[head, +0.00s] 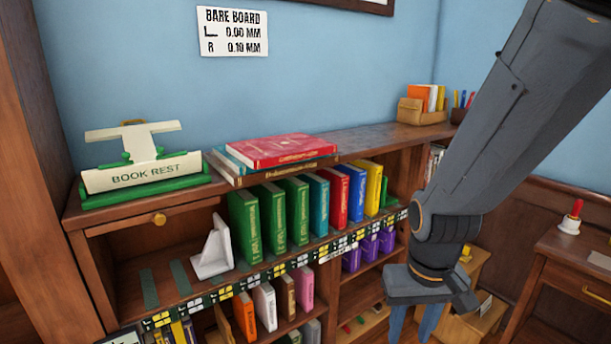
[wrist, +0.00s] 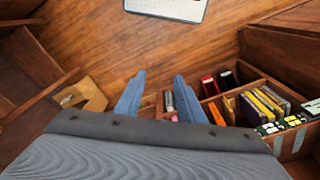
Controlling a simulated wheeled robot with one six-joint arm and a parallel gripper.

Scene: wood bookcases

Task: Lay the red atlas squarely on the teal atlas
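The red atlas (head: 285,150) lies flat on top of a low stack on the bookcase top in the head view. The teal atlas (head: 226,161) shows beneath it, its cover sticking out at the left. A brown spine (head: 300,169) with lettering shows under the red atlas's front edge; I cannot tell how it sits against the teal one. The red atlas is not flush with what lies below. My gripper (head: 413,325) hangs low at the right, well away from the stack, pointing down. In the wrist view my gripper (wrist: 157,96) has its fingers apart with nothing between them.
A green and cream book rest (head: 145,170) stands left of the stack. An organizer (head: 420,108) and pen cup (head: 458,114) stand at the far right end. The bookcase top (head: 370,137) right of the stack is clear.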

